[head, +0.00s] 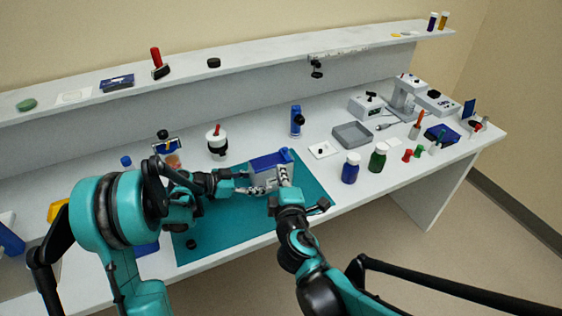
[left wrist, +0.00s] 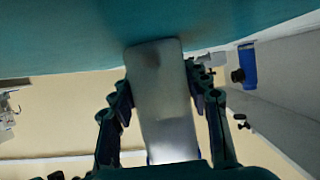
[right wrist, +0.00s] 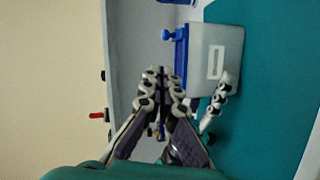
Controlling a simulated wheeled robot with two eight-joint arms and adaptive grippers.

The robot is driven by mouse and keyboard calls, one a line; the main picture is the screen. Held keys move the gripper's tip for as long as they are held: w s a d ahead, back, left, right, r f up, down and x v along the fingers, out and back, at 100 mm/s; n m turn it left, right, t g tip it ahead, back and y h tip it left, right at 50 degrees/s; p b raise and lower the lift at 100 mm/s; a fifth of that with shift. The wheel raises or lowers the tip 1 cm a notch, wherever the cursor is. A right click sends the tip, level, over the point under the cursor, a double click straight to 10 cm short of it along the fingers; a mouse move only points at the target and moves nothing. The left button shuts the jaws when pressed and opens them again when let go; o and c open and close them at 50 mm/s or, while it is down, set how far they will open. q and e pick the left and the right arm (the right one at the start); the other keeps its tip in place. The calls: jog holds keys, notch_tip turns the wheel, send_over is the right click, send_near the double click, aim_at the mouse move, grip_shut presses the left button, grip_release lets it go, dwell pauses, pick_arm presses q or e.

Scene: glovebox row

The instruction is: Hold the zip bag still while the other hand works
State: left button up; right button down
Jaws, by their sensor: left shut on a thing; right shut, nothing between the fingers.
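The zip bag (head: 268,175) stands on the teal mat (head: 235,222), a translucent grey pouch with a blue strip along its top. In the right wrist view the bag (right wrist: 222,45) shows a white label and a blue tab at the strip's end. My left gripper (head: 254,190) is shut on the bag, whose pale side (left wrist: 163,100) lies between its fingers in the left wrist view. My right gripper (right wrist: 162,84) is shut and empty beside the strip, apparently not touching it.
A blue bottle (head: 350,168) and a green bottle (head: 378,158) stand right of the mat. A grey tray (head: 352,135) and a white dish (head: 322,150) lie behind them. A white pot (head: 216,143) stands behind the mat.

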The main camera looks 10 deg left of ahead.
jog(key=shift+v, duration=1.15)
jog(key=c, duration=1.9)
grip_release()
jog(key=shift+s+d, duration=0.1)
jog(key=shift+s, duration=0.15)
jog(key=shift+c, duration=0.2)
jog(key=o, duration=0.3)
jog(key=n+t+h, duration=0.1)
jog(key=n+h, duration=0.5)
jog(key=n, duration=0.5)
send_near(285, 152)
jog(key=w, duration=0.2)
jog(key=w+d+n+t+h, duration=0.1)
jog(key=w+n+h, duration=0.1)
jog(key=w, duration=1)
jog(key=shift+w+d+f+n, duration=0.3)
jog(key=shift+d+n, duration=0.05)
jog(key=shift+n, duration=0.25)
